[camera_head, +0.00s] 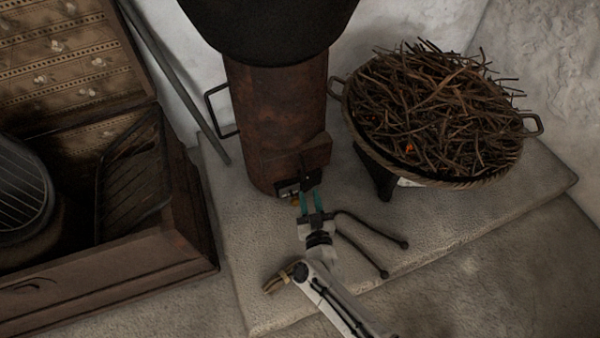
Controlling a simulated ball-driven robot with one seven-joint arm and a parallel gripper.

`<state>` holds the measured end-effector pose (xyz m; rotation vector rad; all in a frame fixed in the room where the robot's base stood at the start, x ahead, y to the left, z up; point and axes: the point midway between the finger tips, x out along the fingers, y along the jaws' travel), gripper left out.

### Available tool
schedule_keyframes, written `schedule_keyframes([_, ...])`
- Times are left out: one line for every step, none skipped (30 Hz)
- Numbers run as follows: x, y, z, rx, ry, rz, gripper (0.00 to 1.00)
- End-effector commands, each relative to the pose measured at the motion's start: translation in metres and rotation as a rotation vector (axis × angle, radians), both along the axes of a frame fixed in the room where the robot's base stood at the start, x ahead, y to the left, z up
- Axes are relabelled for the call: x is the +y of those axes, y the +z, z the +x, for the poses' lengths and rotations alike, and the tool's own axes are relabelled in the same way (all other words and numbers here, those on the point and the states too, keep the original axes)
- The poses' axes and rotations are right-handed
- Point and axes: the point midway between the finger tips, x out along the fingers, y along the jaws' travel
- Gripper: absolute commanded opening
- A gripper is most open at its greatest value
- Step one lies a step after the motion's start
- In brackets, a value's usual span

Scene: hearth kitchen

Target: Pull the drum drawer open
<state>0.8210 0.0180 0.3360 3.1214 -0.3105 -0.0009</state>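The drum (268,115) is a rusty brown upright cylinder with a wide dark vessel on top. It stands on a pale stone slab. A small dark drawer front (290,185) shows low on its front, below a boxy rusty hatch (312,155). I cannot tell whether the drawer is out at all. My gripper (310,196) is right in front of the drawer front, with its two teal fingers pointing at it. A gap shows between the fingers. Whether they touch the drawer is too small to tell.
A wide basket of twigs (435,110) stands on dark legs at the right. Black tongs (370,240) lie on the slab beside my gripper. An open wooden chest (130,265) with a dark rack (130,165) is at the left. A pole leans behind it.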

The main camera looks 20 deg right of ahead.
Motion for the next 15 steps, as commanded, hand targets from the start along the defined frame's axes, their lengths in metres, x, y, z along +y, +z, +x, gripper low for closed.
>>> schedule_keyframes([-0.002, -0.001, 0.009, -0.003, -0.001, 0.000, 0.30])
schedule_keyframes([-0.003, -0.002, 0.014, -0.003, -0.001, 0.001, 0.30])
schedule_keyframes([-0.004, -0.002, 0.022, -0.004, -0.001, 0.001, 0.30])
schedule_keyframes([-0.005, -0.002, 0.027, -0.005, 0.000, 0.002, 0.30])
schedule_keyframes([-0.006, -0.003, 0.033, -0.004, 0.000, 0.002, 0.30])
schedule_keyframes([-0.008, -0.002, 0.040, -0.004, -0.001, 0.002, 0.30])
schedule_keyframes([-0.009, -0.003, 0.045, -0.004, -0.001, 0.002, 0.30])
schedule_keyframes([-0.010, -0.003, 0.051, -0.003, -0.001, 0.003, 0.30])
schedule_keyframes([-0.012, -0.002, 0.058, -0.004, -0.001, 0.001, 0.30])
schedule_keyframes([-0.013, -0.002, 0.062, -0.003, -0.001, 0.001, 0.30])
schedule_keyframes([-0.013, -0.002, 0.067, -0.002, 0.000, 0.002, 0.30])
schedule_keyframes([-0.014, -0.002, 0.072, -0.002, 0.001, 0.002, 0.30])
schedule_keyframes([-0.015, -0.002, 0.076, -0.002, 0.000, 0.002, 0.30])
schedule_keyframes([-0.016, -0.002, 0.079, -0.002, 0.000, 0.003, 0.30])
schedule_keyframes([-0.016, -0.002, 0.083, -0.002, 0.000, 0.003, 0.30])
